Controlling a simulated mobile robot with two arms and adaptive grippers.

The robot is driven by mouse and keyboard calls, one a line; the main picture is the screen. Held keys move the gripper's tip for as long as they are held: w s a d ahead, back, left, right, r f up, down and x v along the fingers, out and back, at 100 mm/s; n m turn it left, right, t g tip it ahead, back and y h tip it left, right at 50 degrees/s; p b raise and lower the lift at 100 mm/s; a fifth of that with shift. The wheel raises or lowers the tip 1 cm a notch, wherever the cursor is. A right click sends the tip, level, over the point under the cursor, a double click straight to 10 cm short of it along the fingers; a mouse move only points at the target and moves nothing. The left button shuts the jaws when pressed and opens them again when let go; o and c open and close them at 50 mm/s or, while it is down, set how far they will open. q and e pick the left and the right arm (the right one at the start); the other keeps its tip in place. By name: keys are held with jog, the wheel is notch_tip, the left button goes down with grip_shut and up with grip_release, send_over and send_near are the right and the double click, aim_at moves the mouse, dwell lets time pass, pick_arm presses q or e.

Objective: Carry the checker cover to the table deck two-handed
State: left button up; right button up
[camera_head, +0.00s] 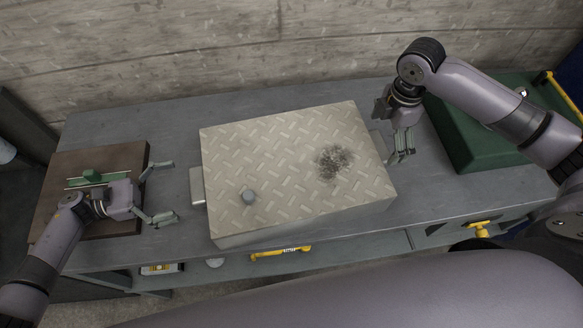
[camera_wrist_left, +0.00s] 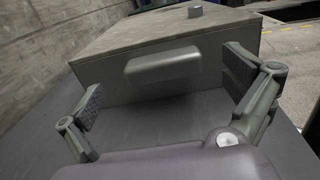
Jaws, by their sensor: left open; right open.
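The checker cover (camera_head: 290,165) is a pale, box-like piece with a diamond tread top, a dark smudge and a small grey knob. It rests on the grey table deck (camera_head: 130,115). A handle (camera_head: 198,187) sticks out of its left side; this handle also shows in the left wrist view (camera_wrist_left: 163,65). My left gripper (camera_head: 168,191) is open, its fingers facing the left handle with a gap between. In the left wrist view the open fingers (camera_wrist_left: 165,95) stand on either side of the handle. My right gripper (camera_head: 400,148) is open beside the cover's right side, close to its partly hidden handle (camera_head: 379,145).
A brown board (camera_head: 112,160) with a green item (camera_head: 92,176) lies at the left, under my left arm. A green case (camera_head: 468,140) stands at the right. A lower shelf holds a yellow tool (camera_head: 280,251). A concrete wall runs behind the table.

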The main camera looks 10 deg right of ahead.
aim_at(192, 185)
pick_arm(q)
jog(key=d, duration=0.5)
pick_arm(e)
notch_tip(192, 185, down, 6)
jog(key=shift+r, duration=0.1)
pick_arm(q)
jog(key=shift+c, duration=0.6)
pick_arm(e)
jog(key=shift+c, duration=0.6)
pick_arm(q)
jog(key=c, duration=1.8)
pick_arm(e)
jog(key=c, duration=1.8)
pick_arm(q)
jog(key=shift+o, duration=0.2)
jog(key=shift+w+r, duration=0.15)
jog(key=shift+r, duration=0.25)
pick_arm(e)
jog(key=shift+w+d+r, duration=0.1)
jog(key=shift+w+r, duration=0.1)
jog(key=shift+r, duration=0.1)
